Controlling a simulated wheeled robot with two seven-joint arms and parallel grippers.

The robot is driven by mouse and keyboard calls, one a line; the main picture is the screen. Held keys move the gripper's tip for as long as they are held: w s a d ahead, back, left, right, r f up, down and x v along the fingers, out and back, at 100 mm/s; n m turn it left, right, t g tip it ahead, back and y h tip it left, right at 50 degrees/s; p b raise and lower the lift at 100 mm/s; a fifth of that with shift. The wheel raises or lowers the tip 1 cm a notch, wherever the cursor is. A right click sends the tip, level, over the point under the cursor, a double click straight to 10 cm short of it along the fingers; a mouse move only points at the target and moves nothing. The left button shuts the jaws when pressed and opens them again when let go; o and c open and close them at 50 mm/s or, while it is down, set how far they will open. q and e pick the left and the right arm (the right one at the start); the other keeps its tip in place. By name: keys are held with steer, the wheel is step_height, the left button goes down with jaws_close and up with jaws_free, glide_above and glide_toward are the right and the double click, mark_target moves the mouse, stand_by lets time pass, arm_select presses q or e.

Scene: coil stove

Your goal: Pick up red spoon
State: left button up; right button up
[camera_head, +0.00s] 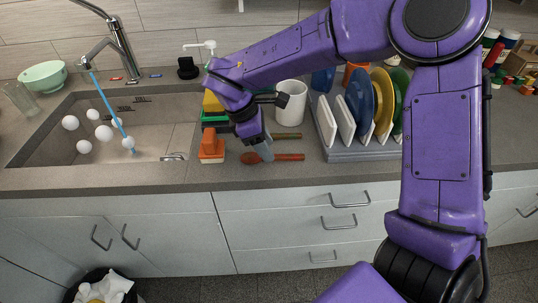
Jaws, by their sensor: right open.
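The red spoon (285,157) lies flat on the counter near its front edge, with its bowl at the left and its handle pointing right. My right gripper (264,152) points down over the spoon, close above its left part. Its jaws are open, and they hide some of the spoon between bowl and handle. I cannot tell whether the fingertips touch the spoon. My left gripper is out of view.
A dish rack (365,150) with plates is to the right. The sink (150,135) is at left.

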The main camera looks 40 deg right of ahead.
steer(key=f, duration=0.1)
steer(key=d+f, duration=0.1)
steer(key=shift+w+f, duration=0.2)
steer(key=shift+f, duration=0.2)
steer(key=shift+s+f, duration=0.1)
steer(key=shift+s, duration=0.35)
steer(key=shift+c, duration=0.3)
steer(key=shift+w, duration=0.2)
jaws_close()
